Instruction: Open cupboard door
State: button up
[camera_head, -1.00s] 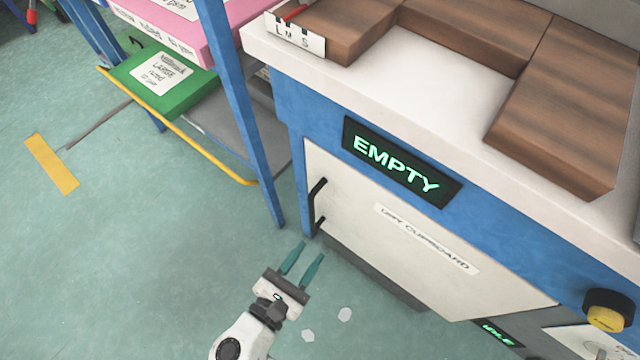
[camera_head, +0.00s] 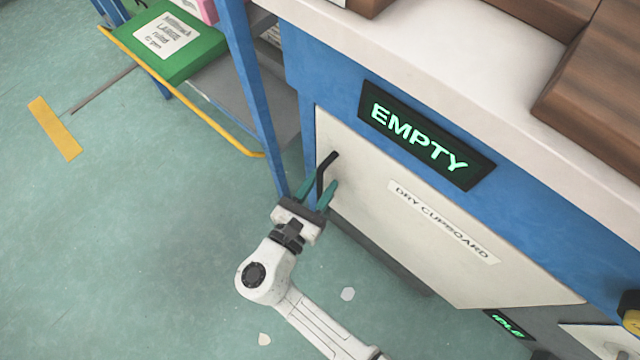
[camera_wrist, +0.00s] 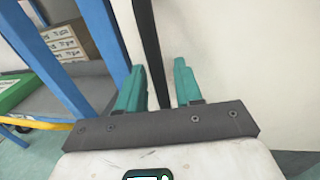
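The cupboard door (camera_head: 420,235) is a white panel labelled "DRY CUPBOARD" in the blue bench front, and it looks shut. Its black bar handle (camera_head: 322,172) stands upright near the door's left edge. My gripper (camera_head: 318,188) has green fingers and is at the handle's lower part. In the wrist view the handle (camera_wrist: 150,45) runs between my two gripper fingers (camera_wrist: 160,85), which are apart. A gap shows between the handle and the right finger; the left finger is very close to the handle, and contact cannot be told.
A blue-framed rack (camera_head: 255,100) with a yellow front rail (camera_head: 190,97) and a green box (camera_head: 170,42) stands left of the cupboard. An "EMPTY" sign (camera_head: 425,135) is above the door. The floor (camera_head: 130,250) at the left is largely clear.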

jog(key=shift+w, duration=0.1)
jog(key=shift+c, duration=0.3)
grip_shut()
